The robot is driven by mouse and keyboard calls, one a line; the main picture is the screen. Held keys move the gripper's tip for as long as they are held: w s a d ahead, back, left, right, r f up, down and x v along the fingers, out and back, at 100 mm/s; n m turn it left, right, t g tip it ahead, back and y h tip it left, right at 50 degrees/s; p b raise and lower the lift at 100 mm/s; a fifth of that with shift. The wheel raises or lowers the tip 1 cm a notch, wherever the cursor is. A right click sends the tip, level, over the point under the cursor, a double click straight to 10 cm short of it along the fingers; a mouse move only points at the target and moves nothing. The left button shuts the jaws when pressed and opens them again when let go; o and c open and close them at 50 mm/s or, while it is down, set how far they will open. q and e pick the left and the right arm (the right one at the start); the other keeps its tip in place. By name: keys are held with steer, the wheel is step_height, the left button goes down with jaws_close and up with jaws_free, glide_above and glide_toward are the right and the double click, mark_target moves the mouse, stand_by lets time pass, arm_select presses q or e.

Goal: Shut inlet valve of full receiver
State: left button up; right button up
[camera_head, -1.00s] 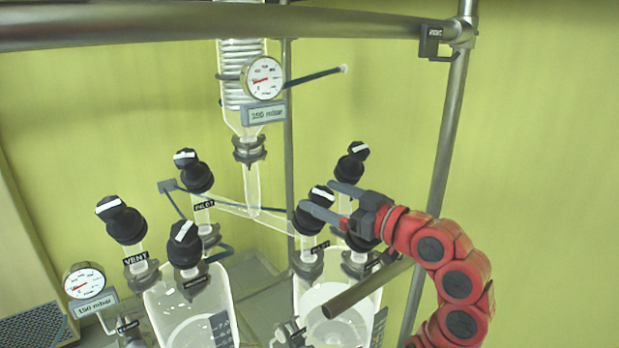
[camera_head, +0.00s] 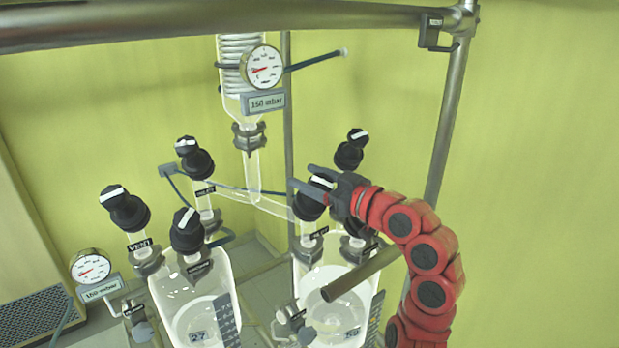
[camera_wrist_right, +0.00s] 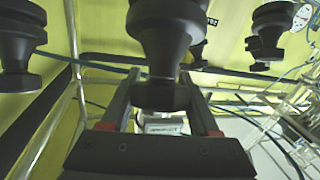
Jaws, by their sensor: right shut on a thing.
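Two glass receivers stand side by side in the head view, the left one (camera_head: 166,300) and the right one (camera_head: 305,288). Clear liquid seems to show low in both. The right receiver's front-left inlet valve has a black knob (camera_head: 308,208) with a white mark on top. My right gripper (camera_head: 303,177) is shut on this knob, one finger on each side, and partly covers it. In the right wrist view the knob (camera_wrist_right: 160,95) sits between the two fingers. The left receiver's inlet valve (camera_head: 196,163) stands at its back. My left gripper is not in view.
Other black knobs stand close by: the vent valve (camera_head: 125,210), one at front left (camera_head: 187,232) and one behind my gripper (camera_head: 349,154). A gauge (camera_head: 262,67) hangs above.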

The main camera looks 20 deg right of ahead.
steer(key=shift+c, duration=1.3)
steer(key=shift+m, duration=0.3)
